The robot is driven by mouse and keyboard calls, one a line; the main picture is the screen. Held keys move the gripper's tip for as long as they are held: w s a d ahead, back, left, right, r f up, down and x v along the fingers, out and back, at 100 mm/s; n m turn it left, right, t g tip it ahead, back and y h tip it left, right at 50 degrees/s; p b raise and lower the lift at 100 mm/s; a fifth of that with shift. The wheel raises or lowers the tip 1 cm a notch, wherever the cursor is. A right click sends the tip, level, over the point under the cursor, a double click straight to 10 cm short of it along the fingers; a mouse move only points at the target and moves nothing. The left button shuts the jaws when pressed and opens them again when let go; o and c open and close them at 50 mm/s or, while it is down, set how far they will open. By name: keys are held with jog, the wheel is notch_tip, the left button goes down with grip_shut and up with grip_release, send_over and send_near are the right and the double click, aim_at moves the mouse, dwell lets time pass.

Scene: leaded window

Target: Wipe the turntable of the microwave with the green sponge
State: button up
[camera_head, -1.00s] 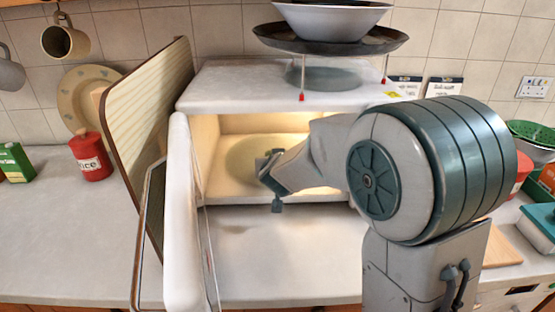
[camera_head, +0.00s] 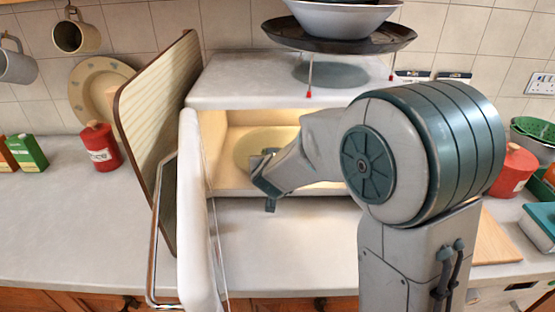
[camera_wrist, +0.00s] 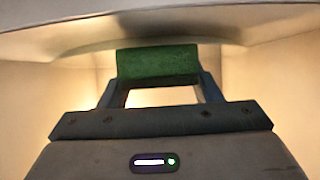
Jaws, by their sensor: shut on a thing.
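The white microwave (camera_head: 292,88) stands on the counter with its door (camera_head: 193,215) swung open to the left. Its lit interior shows the pale round turntable (camera_head: 250,140), partly hidden by my arm. In the wrist view, my gripper (camera_wrist: 160,76) is shut on the green sponge (camera_wrist: 158,62), which spans between both fingers. A pale disc edge, seemingly the turntable (camera_wrist: 75,46), runs behind the sponge. I cannot tell whether they touch. The sponge is hidden in the head view.
A striped board (camera_head: 160,115) leans beside the open door. A dark pan (camera_head: 340,36) with bowls stands on a rack on top of the microwave. A red jar (camera_head: 101,147) and green box (camera_head: 27,152) are at left. Counter in front of the microwave (camera_head: 285,250) is clear.

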jog(key=shift+w+p, duration=1.1)
jog(key=shift+w, duration=2.45)
jog(key=shift+f, duration=0.1)
jog(key=shift+s, duration=0.1)
jog(key=shift+s+f, duration=0.1)
jog(key=shift+s, duration=3.6)
jog(key=shift+r, duration=0.2)
notch_tip(320, 180, up, 6)
jog(key=p, duration=0.6)
jog(key=shift+w+d, duration=0.1)
